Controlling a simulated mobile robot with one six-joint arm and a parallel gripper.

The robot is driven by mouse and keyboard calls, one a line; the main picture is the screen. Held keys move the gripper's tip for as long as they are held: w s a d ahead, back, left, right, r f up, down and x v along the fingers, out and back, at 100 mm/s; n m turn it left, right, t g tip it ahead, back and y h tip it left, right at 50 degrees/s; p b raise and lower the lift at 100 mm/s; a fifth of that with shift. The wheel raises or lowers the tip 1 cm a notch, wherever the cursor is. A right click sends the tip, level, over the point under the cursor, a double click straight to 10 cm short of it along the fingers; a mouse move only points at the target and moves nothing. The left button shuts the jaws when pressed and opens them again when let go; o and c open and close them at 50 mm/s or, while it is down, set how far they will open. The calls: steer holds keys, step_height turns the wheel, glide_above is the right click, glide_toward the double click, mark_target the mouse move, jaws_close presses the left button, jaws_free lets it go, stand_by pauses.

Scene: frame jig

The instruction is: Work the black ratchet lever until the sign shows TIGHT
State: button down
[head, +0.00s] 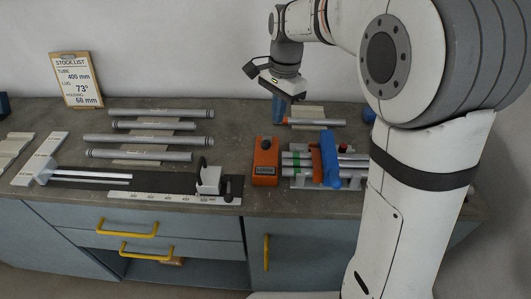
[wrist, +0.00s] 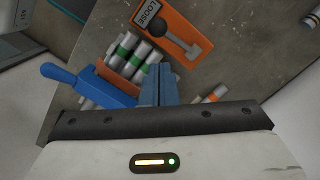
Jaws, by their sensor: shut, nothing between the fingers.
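The orange ratchet unit (head: 266,162) stands on the bench beside a bundle of tubes. In the wrist view, its sign (wrist: 149,14) reads LOOSE. My gripper (wrist: 160,68) is shut and empty. It also shows in the head view (head: 278,120), raised above the bench behind the orange unit, apart from the lever.
Green-banded tubes (wrist: 130,55) lie in a holder beside a blue handle (wrist: 60,74). An orange-ended tube (head: 315,122) lies behind them. Several grey tubes (head: 150,139), a black rail (head: 120,184) and a stock list board (head: 76,80) are to the left.

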mark_target(266, 142)
steer(key=s+a+r+p, duration=0.1)
steer(key=p, duration=0.2)
steer(key=shift+s+a+r, duration=0.35)
steer(key=shift+a, duration=0.05)
steer(key=f+b, duration=0.1)
steer(key=f, duration=0.1)
steer(key=f+b, duration=0.4)
steer(key=f, duration=0.1)
steer(key=shift+s+a, duration=0.25)
steer(key=shift+a, duration=0.05)
